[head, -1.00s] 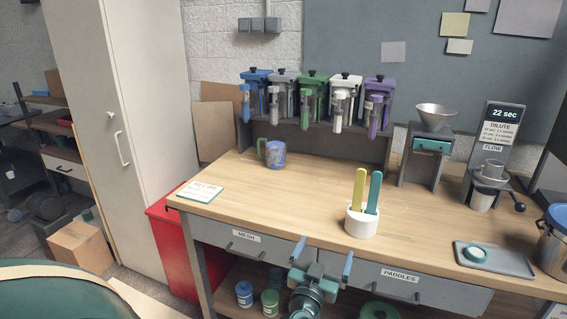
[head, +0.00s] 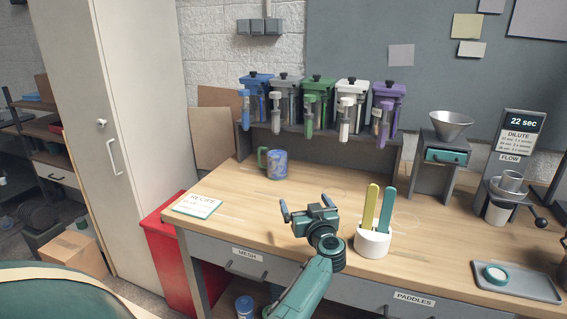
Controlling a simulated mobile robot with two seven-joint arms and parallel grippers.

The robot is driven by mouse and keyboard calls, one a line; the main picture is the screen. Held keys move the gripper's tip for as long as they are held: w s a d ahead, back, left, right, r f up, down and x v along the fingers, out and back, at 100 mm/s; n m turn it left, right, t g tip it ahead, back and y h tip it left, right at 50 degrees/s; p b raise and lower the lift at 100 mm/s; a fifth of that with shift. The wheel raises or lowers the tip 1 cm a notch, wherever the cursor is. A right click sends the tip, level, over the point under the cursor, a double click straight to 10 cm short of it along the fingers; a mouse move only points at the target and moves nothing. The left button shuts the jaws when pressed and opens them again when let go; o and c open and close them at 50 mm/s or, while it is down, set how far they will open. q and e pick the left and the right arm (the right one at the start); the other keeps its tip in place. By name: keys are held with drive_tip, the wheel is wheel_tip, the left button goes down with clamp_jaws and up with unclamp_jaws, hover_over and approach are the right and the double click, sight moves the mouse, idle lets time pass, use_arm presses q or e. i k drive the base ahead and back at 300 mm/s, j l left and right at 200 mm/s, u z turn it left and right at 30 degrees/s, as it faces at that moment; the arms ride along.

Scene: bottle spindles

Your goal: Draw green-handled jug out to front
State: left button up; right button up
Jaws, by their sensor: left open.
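The jug (head: 277,164) is a blue, mottled mug-like vessel with a green handle (head: 262,157) on its left side. It stands upright on the wooden bench top, towards the back left, in front of the rack. My left gripper (head: 306,210) is over the bench, nearer the front edge and a little right of the jug. Its two fingers are spread apart with nothing between them. It is clear of the jug. My right gripper does not show.
A white holder (head: 372,243) with a yellow and a teal paddle stands just right of my left gripper. A recipe card (head: 198,204) lies at the front left. The rack (head: 325,145) of coloured dispensers stands behind the jug. Bench between gripper and jug is clear.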

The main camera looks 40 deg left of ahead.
sight(278, 154)
drive_tip(key=i+j, duration=0.35)
drive_tip(key=j, duration=0.2)
drive_tip(key=i+j, duration=0.4)
drive_tip(key=j, duration=0.15)
